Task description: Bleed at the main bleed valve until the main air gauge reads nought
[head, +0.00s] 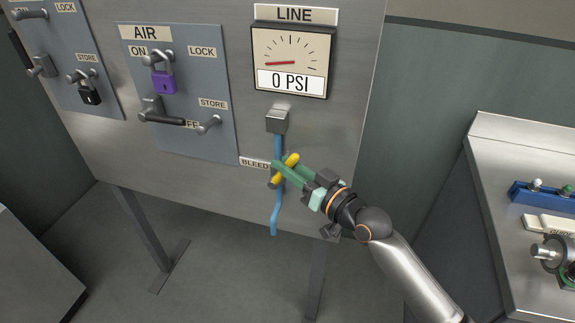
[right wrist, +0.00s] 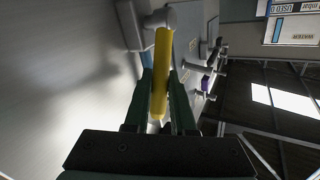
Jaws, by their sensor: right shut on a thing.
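The main air gauge (head: 291,60), under a LINE label, shows 0 PSI in its window, with its red needle pointing left. Below it, a blue pipe (head: 278,145) runs down from a grey block (head: 279,120). The bleed valve's yellow handle (head: 291,161) sits across the pipe beside the BLEED label (head: 255,163). My right gripper (head: 284,171) is shut on the yellow handle, its green fingers partly hiding it. In the right wrist view the yellow handle (right wrist: 162,75) lies between the two fingers (right wrist: 160,95). My left gripper is not in view.
Left of the gauge is the AIR panel (head: 190,75) with a purple padlock (head: 163,82) and a lowered handle. Another panel with a black padlock (head: 89,94) is at far left. A bench (head: 500,190) with a blue rack (head: 543,197) stands at right.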

